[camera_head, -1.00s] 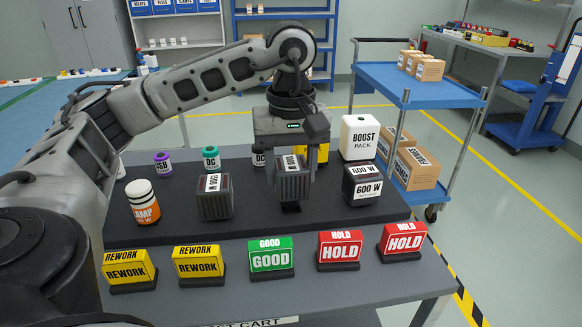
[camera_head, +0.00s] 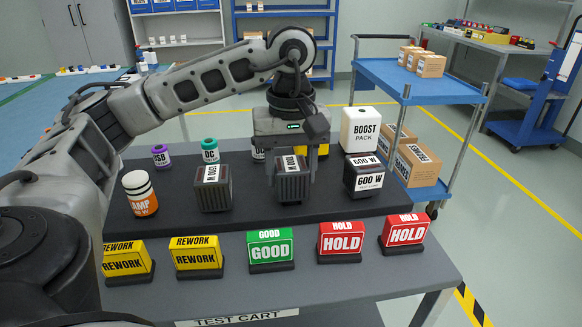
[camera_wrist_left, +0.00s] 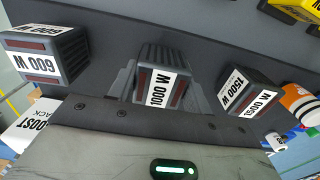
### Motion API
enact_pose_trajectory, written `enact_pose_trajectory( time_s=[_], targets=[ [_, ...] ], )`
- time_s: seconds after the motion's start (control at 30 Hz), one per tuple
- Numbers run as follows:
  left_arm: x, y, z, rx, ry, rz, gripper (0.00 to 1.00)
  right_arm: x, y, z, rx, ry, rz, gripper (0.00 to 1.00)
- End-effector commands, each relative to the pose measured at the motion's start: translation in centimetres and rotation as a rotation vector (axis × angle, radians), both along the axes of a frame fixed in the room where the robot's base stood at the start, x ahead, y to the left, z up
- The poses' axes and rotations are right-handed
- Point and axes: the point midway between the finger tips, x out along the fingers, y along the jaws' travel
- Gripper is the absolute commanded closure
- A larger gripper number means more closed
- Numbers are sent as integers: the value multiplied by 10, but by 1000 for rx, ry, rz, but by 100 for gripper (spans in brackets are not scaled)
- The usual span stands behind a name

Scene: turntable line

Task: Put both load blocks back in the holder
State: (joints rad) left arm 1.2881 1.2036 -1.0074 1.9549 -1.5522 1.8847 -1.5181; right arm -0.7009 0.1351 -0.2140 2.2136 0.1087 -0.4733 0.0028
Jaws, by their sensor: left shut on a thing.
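My left gripper (camera_head: 291,170) is shut on the dark ribbed 1000 W load block (camera_head: 292,187), with a finger on each side. In the left wrist view, this block (camera_wrist_left: 157,85) stands between the fingers, its white label facing the camera. It is over the dark stepped stand (camera_head: 255,207), at or very near its surface; I cannot tell if it touches. The 1500 W block (camera_head: 212,190) stands on the stand to the left, and the 600 W block (camera_head: 364,178) to the right. My right gripper is not in view.
An orange-and-white AMP can (camera_head: 139,194) stands at the left, purple (camera_head: 161,156) and teal (camera_head: 210,151) bottles behind. A white BOOST PACK (camera_head: 360,131) stands back right. Yellow REWORK (camera_head: 196,256), green GOOD (camera_head: 270,249) and red HOLD (camera_head: 341,241) signs line the front.

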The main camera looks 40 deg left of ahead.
Motion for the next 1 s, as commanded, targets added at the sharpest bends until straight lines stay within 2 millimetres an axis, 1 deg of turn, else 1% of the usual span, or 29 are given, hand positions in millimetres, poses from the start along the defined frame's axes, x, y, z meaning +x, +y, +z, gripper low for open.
enact_pose_trajectory(
  time_s=[0.3, 0.33, 0.37, 0.4, 0.77, 0.83, 0.87, 0.9, 1.0],
  targets=[
    [0, 0, -6, 0, -2, 0, 91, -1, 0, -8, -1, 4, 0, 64],
    [0, 0, -5, 0, -2, 0, 46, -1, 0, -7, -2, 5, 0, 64],
    [0, 0, -5, 0, -2, 0, 37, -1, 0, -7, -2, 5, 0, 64],
    [0, 0, -5, 0, -2, 0, 26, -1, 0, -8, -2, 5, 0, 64],
    [0, 0, -6, 0, 1, 0, 26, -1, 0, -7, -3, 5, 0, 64],
    [0, 0, -6, 1, 1, 0, 26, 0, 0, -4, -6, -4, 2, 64],
    [0, 0, -6, 1, 1, 0, 26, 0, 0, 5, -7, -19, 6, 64],
    [1, 0, 2, -1, -3, -1, 26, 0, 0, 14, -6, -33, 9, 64],
    [1, -1, 25, -1, -7, -2, 26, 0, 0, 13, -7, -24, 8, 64]
  ],
)
